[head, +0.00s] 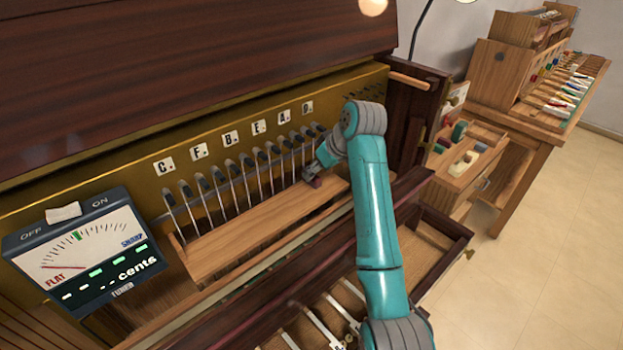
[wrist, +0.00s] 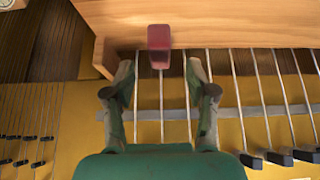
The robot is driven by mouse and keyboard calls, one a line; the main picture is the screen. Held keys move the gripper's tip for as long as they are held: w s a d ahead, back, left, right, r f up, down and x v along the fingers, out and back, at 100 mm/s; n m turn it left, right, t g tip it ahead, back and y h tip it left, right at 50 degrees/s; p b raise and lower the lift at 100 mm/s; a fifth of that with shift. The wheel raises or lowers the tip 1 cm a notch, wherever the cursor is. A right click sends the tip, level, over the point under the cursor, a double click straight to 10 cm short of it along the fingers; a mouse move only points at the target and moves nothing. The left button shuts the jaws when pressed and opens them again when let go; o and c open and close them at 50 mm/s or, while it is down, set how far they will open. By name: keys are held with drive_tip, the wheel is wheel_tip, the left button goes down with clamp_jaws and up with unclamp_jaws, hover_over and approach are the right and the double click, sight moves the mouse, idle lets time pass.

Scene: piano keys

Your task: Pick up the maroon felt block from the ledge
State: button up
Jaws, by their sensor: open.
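The maroon felt block (wrist: 159,45) sits at the edge of the wooden ledge (wrist: 230,22), near its end, in the wrist view. In the head view the block (head: 315,183) is a small dark red shape at the right end of the ledge (head: 250,225), partly covered by my gripper. My gripper (wrist: 160,70) is open in the wrist view, with one finger on each side of the block's line. The block appears just beyond the fingertips, centred between them. Nothing is held. In the head view my gripper (head: 312,176) is small and partly hidden by the arm.
Thin metal rods with dark tops (head: 240,185) stand behind the ledge, against a yellow panel with letter tiles. A tuner meter (head: 85,250) is at left. A wooden box with blocks (head: 465,160) is at right. An open drawer (head: 425,255) lies below.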

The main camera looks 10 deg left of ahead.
drive_tip(key=x, duration=0.4)
drive_tip(key=shift+w+f, duration=0.1)
drive_tip(key=c, duration=0.9)
